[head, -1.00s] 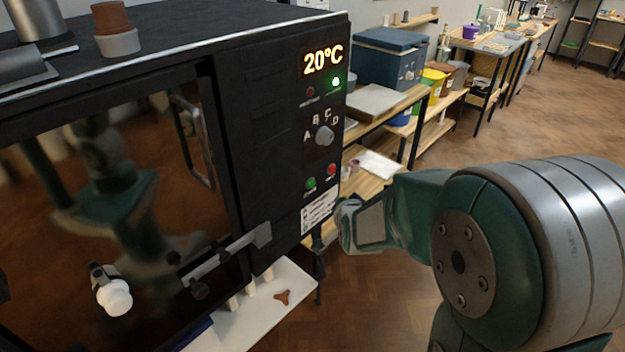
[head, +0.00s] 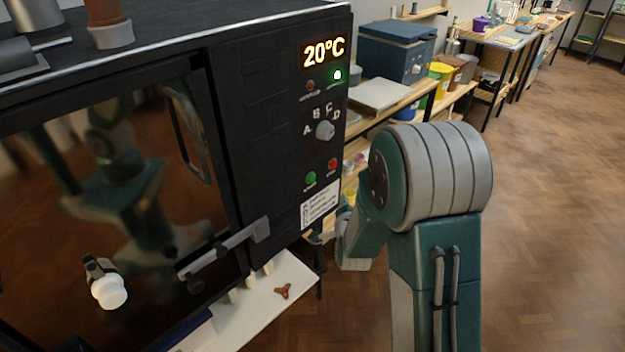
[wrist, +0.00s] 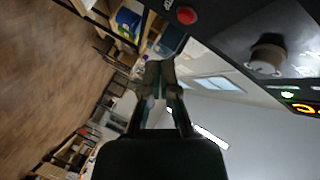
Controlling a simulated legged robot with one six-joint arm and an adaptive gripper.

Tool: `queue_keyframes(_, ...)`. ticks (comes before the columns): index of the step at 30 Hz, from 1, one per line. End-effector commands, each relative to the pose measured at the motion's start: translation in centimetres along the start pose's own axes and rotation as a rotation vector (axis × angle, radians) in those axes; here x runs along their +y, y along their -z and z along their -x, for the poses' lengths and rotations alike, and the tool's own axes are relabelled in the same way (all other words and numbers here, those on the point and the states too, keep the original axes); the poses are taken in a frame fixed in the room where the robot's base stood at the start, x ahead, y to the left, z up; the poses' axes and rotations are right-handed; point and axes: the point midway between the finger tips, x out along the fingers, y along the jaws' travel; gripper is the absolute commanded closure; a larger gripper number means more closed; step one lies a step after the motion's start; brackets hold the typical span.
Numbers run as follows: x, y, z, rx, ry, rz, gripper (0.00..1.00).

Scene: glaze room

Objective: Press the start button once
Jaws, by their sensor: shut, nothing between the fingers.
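The black kiln's control panel (head: 280,130) faces right, with a green button (head: 311,178) and a red button (head: 332,163) low on it. Their small labels are too blurred to read. In the wrist view the red button (wrist: 186,15) and the selector knob (wrist: 266,60) show, and the green button is out of view. My gripper (wrist: 160,76) is shut and empty, its tips apart from the panel face. In the head view it is mostly hidden beside the panel's lower right edge, behind my arm.
Above the buttons are the knob (head: 325,130), a lit green lamp (head: 338,74) and a 20°C display (head: 324,52). A door handle (head: 189,135) and a latch bar (head: 225,252) stick out left. A white shelf (head: 262,308) lies below. Open floor is at right.

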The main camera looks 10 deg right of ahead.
Motion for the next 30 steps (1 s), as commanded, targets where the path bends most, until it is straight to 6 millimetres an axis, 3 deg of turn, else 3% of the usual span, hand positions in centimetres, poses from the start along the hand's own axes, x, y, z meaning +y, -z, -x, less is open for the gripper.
queue_keyframes(19, -3.8, -3.8, -5.1, 0.0, 0.001, 0.0, 1.0)
queue_keyframes(30, -4.4, -4.4, -6.0, -0.001, -0.001, 0.001, 1.0)
